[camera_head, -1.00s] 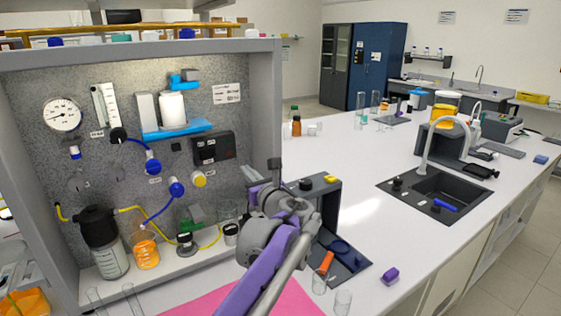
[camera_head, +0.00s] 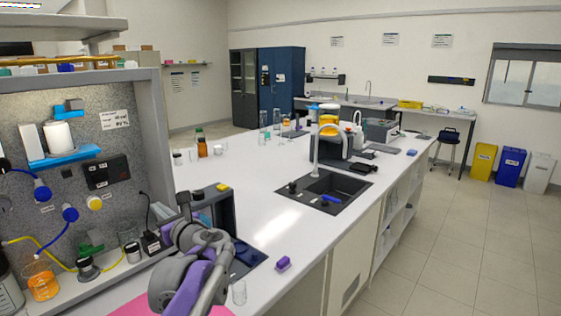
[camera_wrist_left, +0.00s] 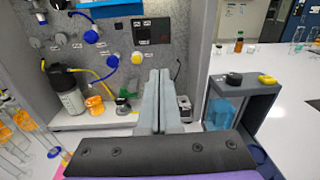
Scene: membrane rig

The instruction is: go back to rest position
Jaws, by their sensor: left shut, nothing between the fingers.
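My left arm comes in from the bottom of the head view, purple and grey, in front of the membrane rig panel (camera_head: 110,150). In the left wrist view my left gripper (camera_wrist_left: 158,74) shows two long grey fingers pressed together with nothing between them. They point towards the foot of the rig, apparently in free space in front of it. In the head view the arm's own links largely hide the fingers. My right gripper is in neither view.
A dark grey stand (camera_wrist_left: 238,105) is right of the fingers. An amber-liquid beaker (camera_head: 41,280) is on the rig's shelf. A clear glass (camera_head: 239,292) and a purple block (camera_head: 283,263) stand near the bench's front edge.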

